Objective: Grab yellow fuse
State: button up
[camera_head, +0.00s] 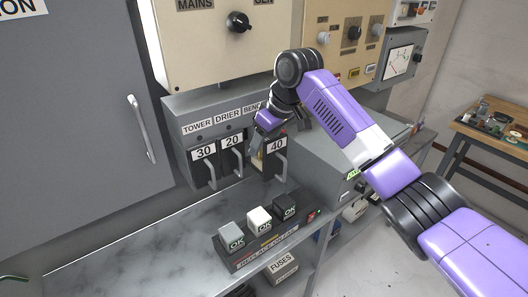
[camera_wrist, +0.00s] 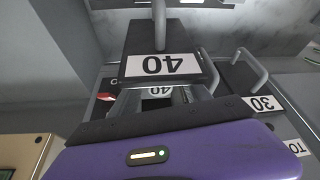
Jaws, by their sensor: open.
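I cannot make out a yellow fuse in either view. Three dark fuse carriers with handles, marked 30 (camera_head: 204,153), 20 (camera_head: 232,142) and 40 (camera_head: 276,146), are at the grey panel. My gripper (camera_head: 258,143) is at the panel between the carriers marked 20 and 40, and its jaws are open. In the wrist view, my gripper (camera_wrist: 160,100) is close to the carrier marked 40 (camera_wrist: 160,66), which looms upside down before it. My gripper hides part of the panel; contact cannot be told.
Grey (camera_head: 231,236), white (camera_head: 259,220) and black (camera_head: 285,207) blocks stand on a dark tray on the bench (camera_head: 130,247). A bin marked FUSES (camera_head: 282,267) is below. A grey box (camera_head: 335,165) stands right of the carriers. The left bench top is clear.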

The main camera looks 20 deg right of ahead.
jog(key=shift+c, duration=0.5)
grip_shut()
